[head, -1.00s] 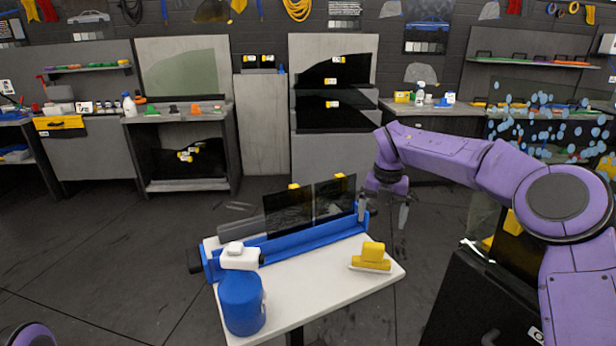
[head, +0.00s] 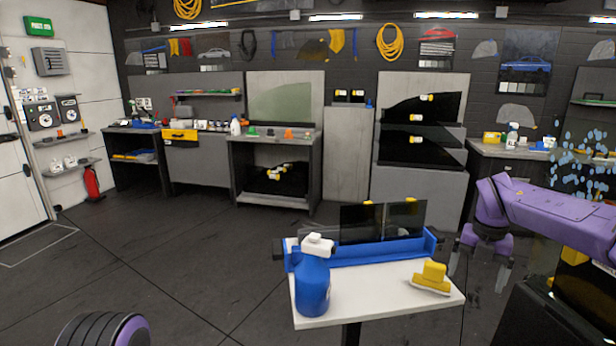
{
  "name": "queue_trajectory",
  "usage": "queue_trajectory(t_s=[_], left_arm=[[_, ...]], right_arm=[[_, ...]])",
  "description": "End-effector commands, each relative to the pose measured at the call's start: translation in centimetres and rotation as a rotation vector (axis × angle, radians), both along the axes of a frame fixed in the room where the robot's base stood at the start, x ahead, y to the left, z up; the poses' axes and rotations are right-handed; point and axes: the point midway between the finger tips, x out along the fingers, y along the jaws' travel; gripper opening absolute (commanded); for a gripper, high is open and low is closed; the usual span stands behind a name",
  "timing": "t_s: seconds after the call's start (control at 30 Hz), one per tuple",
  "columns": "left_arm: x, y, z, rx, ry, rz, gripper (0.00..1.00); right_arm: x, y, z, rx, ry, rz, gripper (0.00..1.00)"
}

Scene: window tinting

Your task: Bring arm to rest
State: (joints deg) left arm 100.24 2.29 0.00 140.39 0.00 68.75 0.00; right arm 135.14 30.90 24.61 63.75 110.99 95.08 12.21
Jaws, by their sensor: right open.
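My right arm comes in from the right edge in purple. Its gripper (head: 478,270) hangs down just past the right end of the small white table, with its fingers apart and nothing between them. My left gripper is out of view; only a purple and black part of my left arm shows at the bottom left.
Workbenches line the back wall. A red fire extinguisher (head: 92,184) stands left. The floor at left is clear.

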Motion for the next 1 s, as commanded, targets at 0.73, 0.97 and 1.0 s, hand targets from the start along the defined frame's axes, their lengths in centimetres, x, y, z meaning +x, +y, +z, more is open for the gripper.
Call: queue_trajectory(t_s=[0.73,0.97,1.0], left_arm=[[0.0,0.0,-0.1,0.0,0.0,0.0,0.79],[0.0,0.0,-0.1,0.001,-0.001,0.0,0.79],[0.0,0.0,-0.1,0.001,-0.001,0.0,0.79]], right_arm=[[-2.8,-3.1,-13.7,-0.93,0.286,1.123,0.94],[-14.1,4.0,-28.0,-1.042,0.468,2.236,0.94],[-17.1,5.1,-29.9,-1.0,0.471,2.397,0.94]])
